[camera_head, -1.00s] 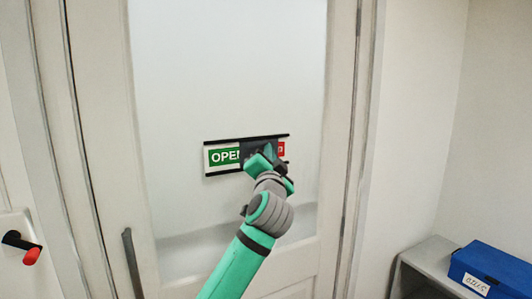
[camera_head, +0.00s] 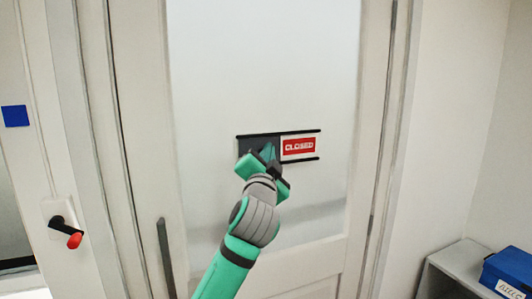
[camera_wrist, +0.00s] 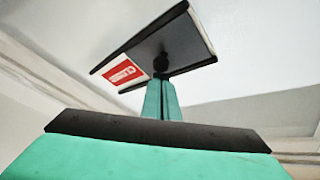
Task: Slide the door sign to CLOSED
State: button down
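The door sign (camera_head: 318,148) is a white plate between two black rails on the door's frosted glass. Its dark sliding cover (camera_head: 246,146) sits over the left half, hiding the word there. The right half shows CLOSED in white on red. In the wrist view the cover (camera_wrist: 185,42) shows with a round black knob (camera_wrist: 160,63), and the red CLOSED field (camera_wrist: 122,73) lies left of it. My gripper (camera_head: 269,154) is at the cover. In the wrist view its green fingers (camera_wrist: 161,82) are together, tips at the knob; whether they touch it is unclear.
A dark vertical door handle (camera_head: 167,258) is at the lower left of the door. A red-tipped lever (camera_head: 74,240) is on the wall at left. A blue box (camera_head: 510,272) stands on a grey shelf (camera_head: 458,262) at lower right.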

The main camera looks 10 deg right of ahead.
aim_at(278, 143)
jog(key=shift+a, duration=0.15)
jog(key=s, duration=0.9)
jog(key=shift+s+d+r, duration=0.25)
jog(key=shift+s+d, duration=0.05)
jog(key=shift+d, duration=0.1)
jog(key=shift+f, duration=0.1)
